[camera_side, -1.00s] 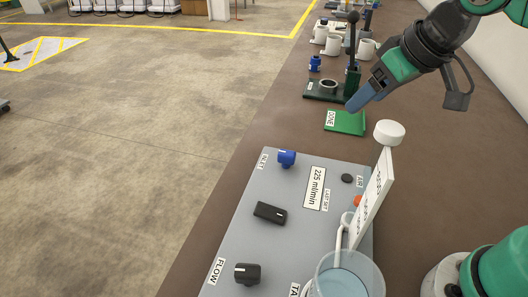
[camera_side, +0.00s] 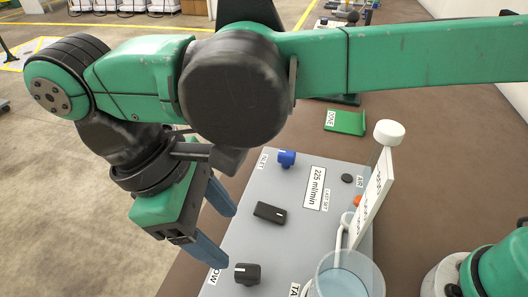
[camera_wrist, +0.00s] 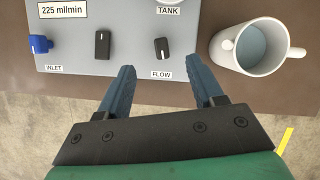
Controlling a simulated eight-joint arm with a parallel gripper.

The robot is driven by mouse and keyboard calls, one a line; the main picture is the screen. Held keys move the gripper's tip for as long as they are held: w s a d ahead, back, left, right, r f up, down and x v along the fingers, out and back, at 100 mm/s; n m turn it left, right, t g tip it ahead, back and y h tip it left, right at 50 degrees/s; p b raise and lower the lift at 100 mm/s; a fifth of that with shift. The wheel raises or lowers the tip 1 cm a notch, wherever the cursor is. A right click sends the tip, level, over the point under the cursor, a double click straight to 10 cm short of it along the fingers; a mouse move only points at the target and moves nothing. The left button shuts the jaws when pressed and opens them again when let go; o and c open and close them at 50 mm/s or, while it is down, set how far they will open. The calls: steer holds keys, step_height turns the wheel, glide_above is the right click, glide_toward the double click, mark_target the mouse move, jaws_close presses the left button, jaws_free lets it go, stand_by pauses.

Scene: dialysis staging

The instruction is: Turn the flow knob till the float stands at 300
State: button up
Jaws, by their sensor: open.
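The black flow knob (camera_side: 247,273) stands on the grey panel (camera_side: 262,180) at its near left corner, beside the partly hidden FLOW label. In the wrist view the flow knob (camera_wrist: 162,48) sits ahead of my fingers, just above the FLOW label. My gripper (camera_side: 222,232) is open and empty, its two blue fingers above the panel's left edge, apart from the knob. In the wrist view my gripper (camera_wrist: 162,82) has its fingers spread wide, one each side of the knob's line. The white scale column (camera_side: 372,197) is edge-on; its float reading cannot be read.
A blue inlet knob (camera_side: 286,158) and a black switch (camera_side: 270,212) are on the panel, with a "225 ml/min" card (camera_side: 314,187). A cup of liquid (camera_wrist: 253,47) stands beside the panel. A green DONE plate (camera_side: 346,122) lies beyond.

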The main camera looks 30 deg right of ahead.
glide_above(247, 270)
steer(key=w+a, duration=0.1)
steer(key=a, duration=0.1)
step_height(247, 270, down, 5)
steer(key=shift+w+a+f, duration=0.1)
steer(key=shift+w, duration=0.05)
steer(key=shift+x, duration=2.8)
jaws_close()
